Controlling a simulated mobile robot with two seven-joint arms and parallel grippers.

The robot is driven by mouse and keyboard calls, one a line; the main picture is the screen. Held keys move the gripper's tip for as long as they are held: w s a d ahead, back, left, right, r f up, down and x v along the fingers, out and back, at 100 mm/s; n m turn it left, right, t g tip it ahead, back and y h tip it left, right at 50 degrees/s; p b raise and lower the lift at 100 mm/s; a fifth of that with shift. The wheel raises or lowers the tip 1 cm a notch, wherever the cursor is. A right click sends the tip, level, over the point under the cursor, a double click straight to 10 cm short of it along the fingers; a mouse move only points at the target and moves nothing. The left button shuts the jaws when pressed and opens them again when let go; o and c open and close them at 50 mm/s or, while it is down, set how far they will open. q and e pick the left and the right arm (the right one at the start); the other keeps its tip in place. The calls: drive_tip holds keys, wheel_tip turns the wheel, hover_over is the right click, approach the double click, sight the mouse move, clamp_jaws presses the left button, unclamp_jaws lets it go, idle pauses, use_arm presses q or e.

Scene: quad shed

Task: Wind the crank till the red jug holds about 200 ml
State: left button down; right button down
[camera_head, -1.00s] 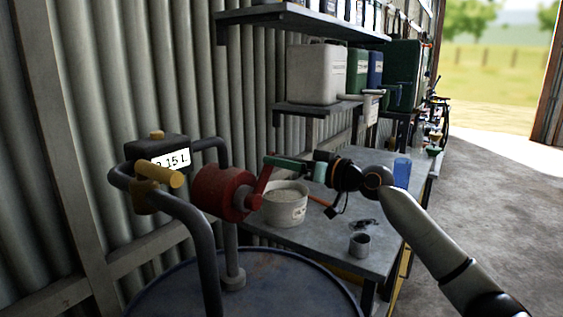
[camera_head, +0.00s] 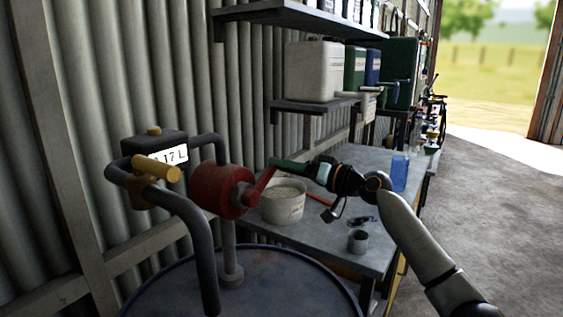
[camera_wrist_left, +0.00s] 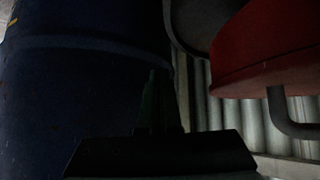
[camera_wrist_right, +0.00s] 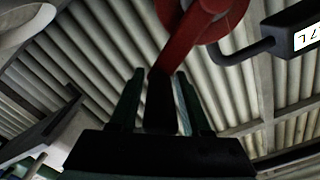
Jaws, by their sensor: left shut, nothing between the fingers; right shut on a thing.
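The red hand pump (camera_head: 222,190) stands on the blue drum (camera_head: 250,285), with its red crank arm (camera_head: 262,186) pointing up and right. My right gripper (camera_head: 286,164) is shut on the crank's dark handle (camera_wrist_right: 161,100), seen between its fingers in the right wrist view. The meter display (camera_head: 174,156) reads about .17 L; its first digit is partly hidden. My left gripper (camera_wrist_left: 157,85) is shut and empty beside a drum wall, outside the head view.
A bench (camera_head: 318,245) right of the drum holds a white bucket (camera_head: 284,207), a grey cup (camera_head: 358,241) and a blue container (camera_head: 399,172). Shelves with canisters (camera_head: 315,72) are above it. A corrugated wall stands behind; the floor at right is clear.

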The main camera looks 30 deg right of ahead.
wheel_tip(320, 180, down, 9)
drive_tip(key=m, duration=0.9)
drive_tip(key=shift+w+d+p, duration=0.15)
drive_tip(key=shift+d+p, duration=0.05)
drive_tip(key=shift+p, duration=0.2)
drive_tip(key=c, duration=0.6)
unclamp_jaws()
drive_tip(key=shift+r, duration=0.15)
